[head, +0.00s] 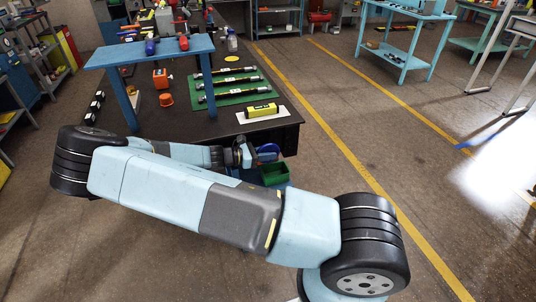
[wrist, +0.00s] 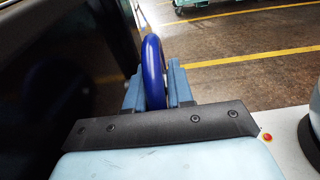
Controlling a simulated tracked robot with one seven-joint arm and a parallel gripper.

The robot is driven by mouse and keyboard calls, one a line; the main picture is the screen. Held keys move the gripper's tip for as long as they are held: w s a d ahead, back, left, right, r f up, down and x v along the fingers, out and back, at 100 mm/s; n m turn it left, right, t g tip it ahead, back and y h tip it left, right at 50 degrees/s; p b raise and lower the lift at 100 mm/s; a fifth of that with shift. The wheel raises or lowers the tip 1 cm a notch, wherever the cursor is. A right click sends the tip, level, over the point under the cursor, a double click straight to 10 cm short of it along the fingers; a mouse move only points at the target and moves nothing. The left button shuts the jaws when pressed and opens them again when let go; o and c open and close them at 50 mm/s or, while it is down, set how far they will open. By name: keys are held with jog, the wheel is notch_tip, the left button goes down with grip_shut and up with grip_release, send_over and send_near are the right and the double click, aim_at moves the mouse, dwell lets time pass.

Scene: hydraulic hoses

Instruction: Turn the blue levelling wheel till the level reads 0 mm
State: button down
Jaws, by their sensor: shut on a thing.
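The blue levelling wheel (head: 268,149) stands at the front edge of the dark bench, low at its right end. In the wrist view the wheel's blue rim (wrist: 152,62) rises upright between the two jaws. My gripper (wrist: 156,82) is shut on the rim, one finger on each side; in the head view my gripper (head: 252,154) reaches the wheel from the left. The yellow level (head: 262,110) lies on a white plate on the bench top above the wheel. Its reading is too small to make out. Most of the wheel is hidden in both views.
A green bin (head: 274,174) sits just below the wheel. Several black hoses lie on a green mat (head: 252,92) behind the level. A blue raised shelf (head: 150,53) stands over the bench's left part.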

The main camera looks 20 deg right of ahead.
jog(key=shift+d, duration=0.1)
jog(key=c, duration=1.1)
grip_release()
jog(key=a, duration=0.4)
jog(key=a+r, duration=0.1)
jog(key=a, duration=0.7)
jog(key=shift+w+r, duration=0.1)
jog(key=shift+r, duration=0.3)
jog(key=shift+c, duration=0.3)
